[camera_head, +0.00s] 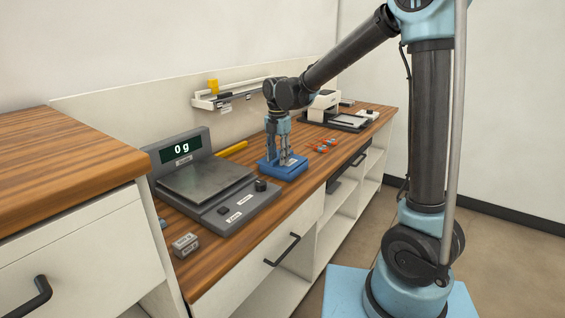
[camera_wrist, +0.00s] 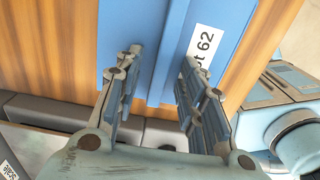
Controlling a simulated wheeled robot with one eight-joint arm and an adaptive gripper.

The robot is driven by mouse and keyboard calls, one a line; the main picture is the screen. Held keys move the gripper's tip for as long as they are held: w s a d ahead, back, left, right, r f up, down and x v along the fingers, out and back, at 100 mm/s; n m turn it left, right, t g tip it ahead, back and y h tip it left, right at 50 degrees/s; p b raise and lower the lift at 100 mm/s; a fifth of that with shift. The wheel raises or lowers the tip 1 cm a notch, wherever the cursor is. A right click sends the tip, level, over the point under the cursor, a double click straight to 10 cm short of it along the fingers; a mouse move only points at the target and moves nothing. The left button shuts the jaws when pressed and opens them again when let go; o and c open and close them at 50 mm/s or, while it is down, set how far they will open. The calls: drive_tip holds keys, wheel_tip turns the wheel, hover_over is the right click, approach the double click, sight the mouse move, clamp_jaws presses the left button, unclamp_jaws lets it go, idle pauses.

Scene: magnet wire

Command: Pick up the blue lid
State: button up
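The blue lid (camera_head: 283,168) lies on the wooden counter, beyond the scale, and seems to top a low blue box. In the wrist view the blue lid (camera_wrist: 207,14) fills the top middle, with a raised ridge along it and a white label ending in "t 62". My gripper (camera_head: 285,160) points down over it. In the wrist view my gripper (camera_wrist: 161,62) has its fingers apart, one on each side of the ridge, with a gap visible. I cannot tell whether the fingertips touch the lid.
A grey scale (camera_head: 205,178) reading 0 g stands nearer, with a small metal block (camera_head: 185,244) in front. A yellow item (camera_head: 232,149) lies behind. Small red-orange pieces (camera_head: 324,145) lie to the right. A wall rack (camera_head: 232,95) hangs behind; a device (camera_head: 345,121) stands farther along.

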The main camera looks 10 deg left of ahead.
sight(278, 158)
drive_tip(key=shift+f, duration=0.15)
clamp_jaws()
wheel_tip(278, 158, up, 10)
drive_tip(key=shift+s+d+f, duration=0.1)
drive_tip(key=shift+d+f, duration=0.05)
drive_tip(key=shift+f, duration=1.4)
drive_tip(key=shift+d+f, duration=0.15)
drive_tip(key=shift+f, duration=1.45)
drive_tip(key=shift+s+d+f, duration=0.1)
drive_tip(key=shift+d+f, duration=0.05)
drive_tip(key=shift+f, duration=1.4)
